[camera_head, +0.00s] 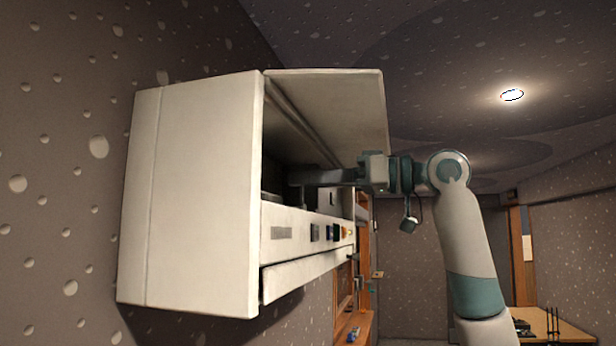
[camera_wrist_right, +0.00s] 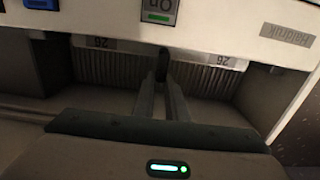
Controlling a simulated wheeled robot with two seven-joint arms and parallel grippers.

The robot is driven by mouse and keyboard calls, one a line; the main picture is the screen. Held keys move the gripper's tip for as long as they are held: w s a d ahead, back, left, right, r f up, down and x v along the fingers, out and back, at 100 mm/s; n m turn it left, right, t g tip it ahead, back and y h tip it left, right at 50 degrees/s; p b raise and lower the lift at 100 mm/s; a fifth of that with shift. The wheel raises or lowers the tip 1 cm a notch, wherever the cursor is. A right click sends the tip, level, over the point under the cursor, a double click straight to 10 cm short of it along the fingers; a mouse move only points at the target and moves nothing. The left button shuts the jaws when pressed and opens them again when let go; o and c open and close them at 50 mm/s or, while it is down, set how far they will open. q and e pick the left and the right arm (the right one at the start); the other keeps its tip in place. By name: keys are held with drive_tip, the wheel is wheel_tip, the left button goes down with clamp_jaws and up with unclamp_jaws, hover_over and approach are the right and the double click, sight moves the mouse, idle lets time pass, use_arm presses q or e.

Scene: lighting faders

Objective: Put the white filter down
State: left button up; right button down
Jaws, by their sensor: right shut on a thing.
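My right gripper (camera_head: 290,178) reaches from the right into the open front of a white wall cabinet (camera_head: 200,190). Its fingertips are partly hidden in the dark interior. In the right wrist view my right gripper (camera_wrist_right: 163,82) is shut on a small dark upright piece at the fingertips. Behind and beside it is a pleated, pale filter (camera_wrist_right: 205,80) with white label strips at both sides. The dark piece looks like its grip tab, but I cannot tell for sure. The filter's lower part is hidden by my gripper. My left gripper is not in view.
The cabinet's lid (camera_head: 340,105) is raised above my right wrist. The front panel (camera_head: 290,233) carries small coloured modules, and a lower flap (camera_head: 305,275) sticks out beneath. In the right wrist view a panel edge (camera_wrist_right: 215,15) lies close ahead of the fingers. A wooden table (camera_head: 560,330) stands far right.

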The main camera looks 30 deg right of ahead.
drive_tip(key=shift+s, duration=0.1)
drive_tip(key=shift+a+f, duration=0.1)
drive_tip(key=c, duration=1.8)
unclamp_jaws()
drive_tip(key=shift+o, duration=0.2)
